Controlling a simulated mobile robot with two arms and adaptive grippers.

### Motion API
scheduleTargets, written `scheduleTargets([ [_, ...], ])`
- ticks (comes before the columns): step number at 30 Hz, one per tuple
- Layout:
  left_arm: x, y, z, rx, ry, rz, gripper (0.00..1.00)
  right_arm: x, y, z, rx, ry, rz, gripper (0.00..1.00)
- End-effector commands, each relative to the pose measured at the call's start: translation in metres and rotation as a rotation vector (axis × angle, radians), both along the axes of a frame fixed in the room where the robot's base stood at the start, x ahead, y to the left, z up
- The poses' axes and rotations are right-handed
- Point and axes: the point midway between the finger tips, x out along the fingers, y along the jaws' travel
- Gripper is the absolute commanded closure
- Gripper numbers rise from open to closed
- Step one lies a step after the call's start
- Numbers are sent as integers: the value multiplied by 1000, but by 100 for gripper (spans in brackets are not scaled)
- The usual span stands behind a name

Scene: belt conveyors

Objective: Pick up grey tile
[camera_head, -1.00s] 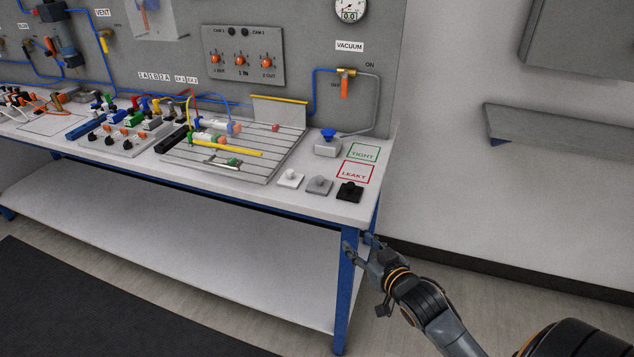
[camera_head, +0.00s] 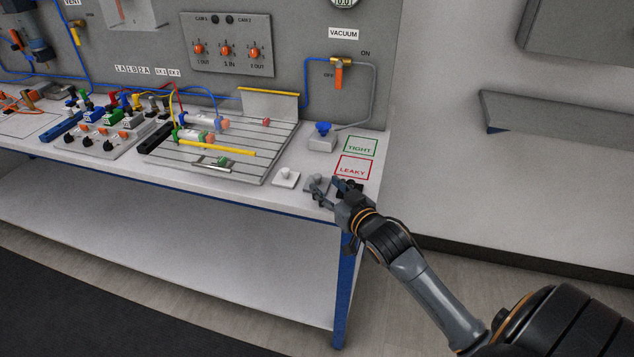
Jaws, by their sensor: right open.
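The grey tile (camera_head: 314,184) lies on the bench top near its right front corner, with a small grey knob on top. My right gripper (camera_head: 326,185) is open at the bench's front edge, its fingers spread at the tile and overlapping part of it in the picture. I cannot tell whether they touch it. A white tile (camera_head: 286,178) with a knob lies just to the left. The black tile (camera_head: 352,186) is largely hidden behind my gripper. My left gripper is not in view.
A red LEAKY square (camera_head: 354,168) and a green TIGHT square (camera_head: 361,146) are marked behind the tiles. A grey block with a blue knob (camera_head: 323,131) stands behind. A slotted plate (camera_head: 255,169) with parts fills the bench to the left.

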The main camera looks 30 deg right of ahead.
Motion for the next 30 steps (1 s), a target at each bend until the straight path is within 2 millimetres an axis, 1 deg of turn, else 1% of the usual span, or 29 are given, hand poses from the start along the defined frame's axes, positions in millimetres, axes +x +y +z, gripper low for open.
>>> scheduleTargets([
  [1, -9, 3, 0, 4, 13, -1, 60, 6, -1, 0, -1, -2, 0, 54],
  [4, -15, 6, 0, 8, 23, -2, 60, 12, -1, -1, -1, -1, 1, 54],
  [8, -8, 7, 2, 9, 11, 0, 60, 22, -4, -4, -2, 0, -1, 54],
  [12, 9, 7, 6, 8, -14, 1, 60, 40, -8, -12, -2, 1, -1, 54],
  [16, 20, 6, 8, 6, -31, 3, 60, 56, -9, -14, -2, -1, 0, 54],
  [19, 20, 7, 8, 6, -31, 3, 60, 61, -10, -16, -2, 0, 0, 54],
  [25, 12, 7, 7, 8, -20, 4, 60, 61, -9, -16, -2, 0, 0, 54],
  [26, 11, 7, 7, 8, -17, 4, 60, 61, -9, -16, -2, 0, 0, 58],
  [27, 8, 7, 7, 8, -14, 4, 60, 61, -9, -16, -2, 0, 0, 66],
  [29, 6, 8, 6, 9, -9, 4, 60, 61, -9, -16, -2, 0, 0, 78],
  [30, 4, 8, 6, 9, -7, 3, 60, 61, -9, -17, -2, 0, 0, 86],
])
